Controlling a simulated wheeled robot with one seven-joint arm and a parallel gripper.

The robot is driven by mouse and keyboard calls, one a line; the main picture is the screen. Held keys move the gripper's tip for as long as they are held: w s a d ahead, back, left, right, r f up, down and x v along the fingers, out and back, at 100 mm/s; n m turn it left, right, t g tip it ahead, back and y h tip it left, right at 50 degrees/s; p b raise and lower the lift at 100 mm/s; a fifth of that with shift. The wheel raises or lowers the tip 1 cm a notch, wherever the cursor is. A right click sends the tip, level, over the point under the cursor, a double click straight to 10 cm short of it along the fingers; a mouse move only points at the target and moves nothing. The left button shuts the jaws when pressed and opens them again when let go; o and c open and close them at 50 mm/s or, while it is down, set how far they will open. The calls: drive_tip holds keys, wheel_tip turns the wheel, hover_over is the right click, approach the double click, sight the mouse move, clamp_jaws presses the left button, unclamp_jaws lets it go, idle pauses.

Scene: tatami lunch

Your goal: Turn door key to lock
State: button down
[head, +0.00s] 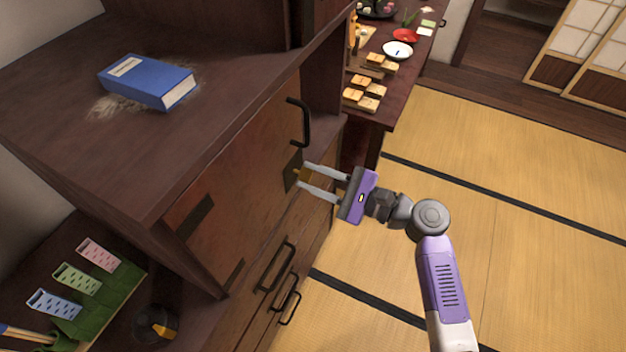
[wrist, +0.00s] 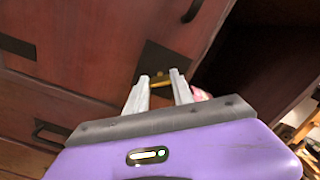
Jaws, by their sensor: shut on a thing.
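The door key (head: 302,175) is a small brass-coloured piece at a dark lock plate on the cabinet door (head: 240,165). It also shows in the wrist view (wrist: 160,83), against the dark plate (wrist: 163,60). My gripper (head: 302,180) reaches in from the right, with its two pale fingers on either side of the key. It is shut on the key. In the wrist view my gripper (wrist: 161,78) has the key between its fingertips. The fingers partly hide the key, and I cannot tell how far it is turned.
A black handle (head: 299,122) sits above the lock, and drawers with black handles (head: 275,268) lie below. A blue book (head: 148,81) rests on the cabinet top. A low table (head: 425,45) with dishes stands behind. The tatami floor at right is clear.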

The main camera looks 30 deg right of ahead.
drive_tip(key=n+b, duration=0.7)
drive_tip(key=n, duration=0.3)
drive_tip(key=shift+f+n, duration=0.1)
drive_tip(key=shift+n, duration=0.2)
drive_tip(key=shift+b, duration=0.35)
drive_tip(key=c, duration=1.1)
unclamp_jaws()
drive_tip(key=v, duration=0.7)
drive_tip(key=shift+s+d, duration=0.2)
drive_tip(key=shift+s, duration=0.1)
